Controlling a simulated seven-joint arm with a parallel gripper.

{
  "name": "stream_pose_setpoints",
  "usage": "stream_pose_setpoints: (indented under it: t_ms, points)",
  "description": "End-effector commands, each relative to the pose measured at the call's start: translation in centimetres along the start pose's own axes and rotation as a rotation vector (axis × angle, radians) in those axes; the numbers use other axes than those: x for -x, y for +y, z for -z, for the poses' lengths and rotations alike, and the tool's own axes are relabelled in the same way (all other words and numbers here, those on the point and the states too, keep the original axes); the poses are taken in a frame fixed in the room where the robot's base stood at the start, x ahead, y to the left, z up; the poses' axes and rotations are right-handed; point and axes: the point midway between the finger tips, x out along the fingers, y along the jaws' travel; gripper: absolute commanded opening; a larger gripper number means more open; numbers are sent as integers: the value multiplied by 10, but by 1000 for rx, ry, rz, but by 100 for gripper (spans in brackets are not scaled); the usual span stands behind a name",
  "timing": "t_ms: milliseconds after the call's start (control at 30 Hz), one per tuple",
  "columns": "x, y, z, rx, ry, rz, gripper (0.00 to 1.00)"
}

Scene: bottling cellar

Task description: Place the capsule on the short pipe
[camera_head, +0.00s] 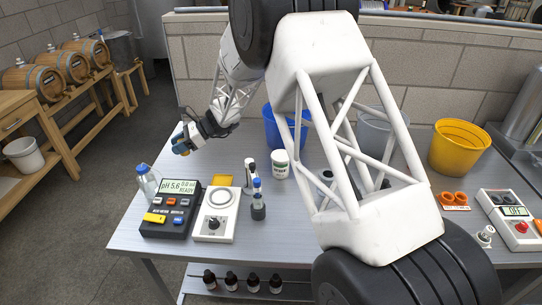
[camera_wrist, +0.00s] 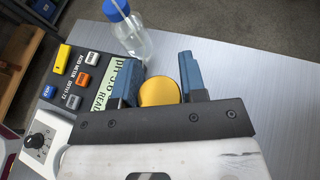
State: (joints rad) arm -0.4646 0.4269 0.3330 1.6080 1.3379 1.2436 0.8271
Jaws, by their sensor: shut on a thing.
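The capsule is a round gold-yellow piece (camera_wrist: 160,92) between the two blue fingers of my gripper (camera_wrist: 159,72) in the wrist view. I cannot pick out the short pipe for certain. A small white and metal fitting (camera_head: 486,236) stands at the right of the table, partly beside my arm. My arm hides much of the table's middle.
Blue (camera_head: 283,128) and yellow (camera_head: 458,148) buckets stand behind.

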Motion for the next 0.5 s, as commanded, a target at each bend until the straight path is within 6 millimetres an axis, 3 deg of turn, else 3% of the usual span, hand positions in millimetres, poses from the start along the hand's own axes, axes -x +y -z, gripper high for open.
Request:
stream_pose_setpoints:
  t_ms: [267,500]
  points:
    - [6,0,-16,3,0,1,33]
    - [23,0,-55,4,0,1,33]
